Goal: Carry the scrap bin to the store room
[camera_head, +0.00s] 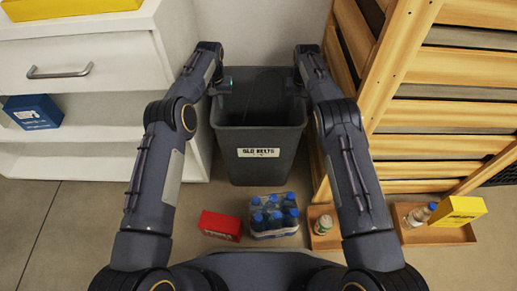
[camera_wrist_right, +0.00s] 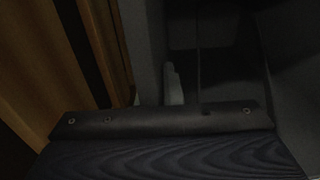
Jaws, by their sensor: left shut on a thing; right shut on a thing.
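The scrap bin (camera_head: 258,165) is a dark grey open-topped bin with a white label reading something like "OLD BELTS". It stands upright in front of me between a white cabinet and a wooden slatted unit. Dark contents inside it are hard to make out. My left gripper (camera_head: 222,87) is shut on the bin's left rim. My right gripper (camera_head: 296,88) is shut on the right rim. In the right wrist view the bin's grey wall (camera_wrist_right: 150,50) runs up from my gripper (camera_wrist_right: 165,120), and the picture is very dark. I cannot tell whether the bin touches the floor.
A red box (camera_head: 220,226) and a pack of blue-capped bottles (camera_head: 273,216) lie between the bin and me. Wooden trays (camera_head: 322,240) with small items sit at right. The white cabinet (camera_head: 95,65) and slatted wood (camera_head: 430,110) flank the bin closely. Open floor is at lower left.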

